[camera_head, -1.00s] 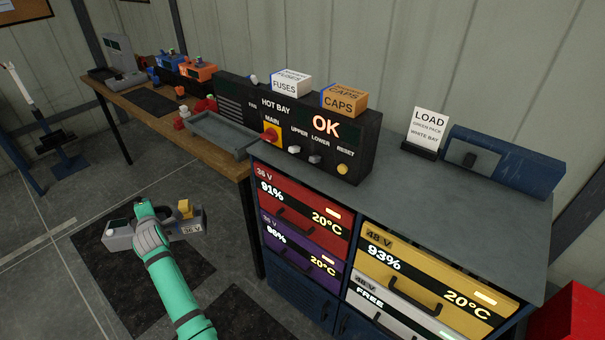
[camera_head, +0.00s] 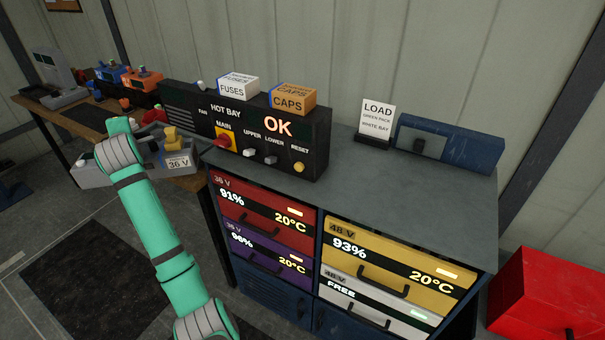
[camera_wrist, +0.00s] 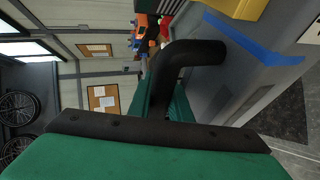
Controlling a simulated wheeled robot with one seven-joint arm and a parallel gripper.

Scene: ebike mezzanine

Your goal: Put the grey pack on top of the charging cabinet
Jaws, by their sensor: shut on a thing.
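The grey pack (camera_head: 181,162) has a 36 V label and a yellow part on top. It is held up in the air at the left, in front of the workbench and left of the charging cabinet. My gripper (camera_wrist: 168,98) is shut on the pack's black handle (camera_wrist: 188,58); in the head view my arm hides the fingers. The pack's grey side (camera_wrist: 225,85) with a blue stripe fills the right of the wrist view. The charging cabinet (camera_head: 440,188) has a grey top with a bare area at the middle and right front.
The hot bay panel (camera_head: 240,135), carrying a fuses box (camera_head: 238,88) and a caps box (camera_head: 292,98), stands at the top's left. A load sign (camera_head: 376,122) and a blue unit (camera_head: 450,143) stand along the back. A red box (camera_head: 550,295) is at lower right.

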